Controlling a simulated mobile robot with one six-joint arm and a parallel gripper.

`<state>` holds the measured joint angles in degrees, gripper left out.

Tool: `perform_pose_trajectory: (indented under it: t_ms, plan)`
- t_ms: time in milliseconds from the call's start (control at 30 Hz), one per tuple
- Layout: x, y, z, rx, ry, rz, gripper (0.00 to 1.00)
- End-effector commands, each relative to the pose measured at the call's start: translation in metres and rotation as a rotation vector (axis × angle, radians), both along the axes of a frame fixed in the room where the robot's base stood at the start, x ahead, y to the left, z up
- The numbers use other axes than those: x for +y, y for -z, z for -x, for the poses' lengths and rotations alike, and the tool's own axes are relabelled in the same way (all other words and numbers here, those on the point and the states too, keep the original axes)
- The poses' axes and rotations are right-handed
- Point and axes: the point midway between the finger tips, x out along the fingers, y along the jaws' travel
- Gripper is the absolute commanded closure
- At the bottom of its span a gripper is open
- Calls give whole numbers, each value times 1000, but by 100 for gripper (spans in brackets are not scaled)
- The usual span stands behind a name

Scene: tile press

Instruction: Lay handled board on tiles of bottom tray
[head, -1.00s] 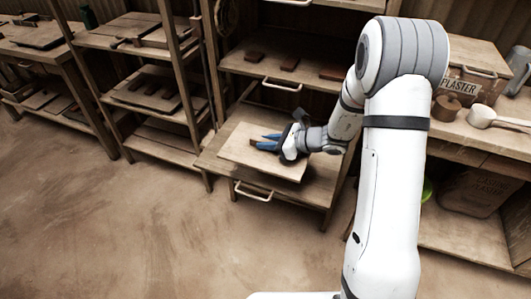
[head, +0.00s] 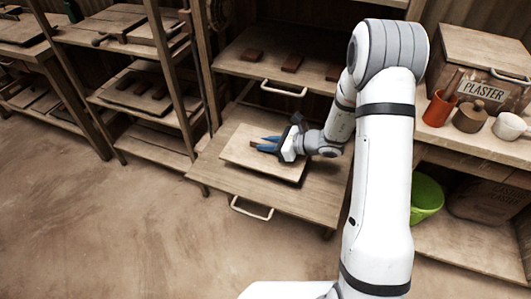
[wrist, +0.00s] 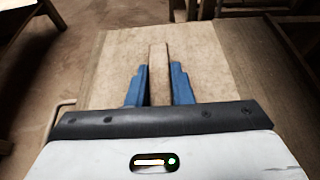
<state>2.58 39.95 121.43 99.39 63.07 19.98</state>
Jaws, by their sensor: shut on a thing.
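The handled board (head: 240,154) is a pale flat wooden square, roughly level over the pulled-out bottom tray (head: 300,205). My gripper (head: 267,144) is shut on the board's handle; in the wrist view the blue fingers (wrist: 154,88) stand on either side of the handle strip (wrist: 159,65), with the board (wrist: 120,60) beneath. A dark band shows below the board's right edge. The tiles of the bottom tray are hidden under the board, and I cannot tell whether the board touches them.
A rack with shelves (head: 150,92) stands to the left. At right are a plaster box (head: 480,60), pots and a green bucket (head: 426,195). The floor in front is clear.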

Motion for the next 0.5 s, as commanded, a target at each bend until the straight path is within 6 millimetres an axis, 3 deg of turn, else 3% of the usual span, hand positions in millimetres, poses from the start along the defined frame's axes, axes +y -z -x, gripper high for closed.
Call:
perform_pose_trajectory:
  t_ms: [267, 500]
  plan:
    - [1, 34, 0, 1, -3, -1, 100]
    - [2, 36, 0, -3, -3, -1, 100]
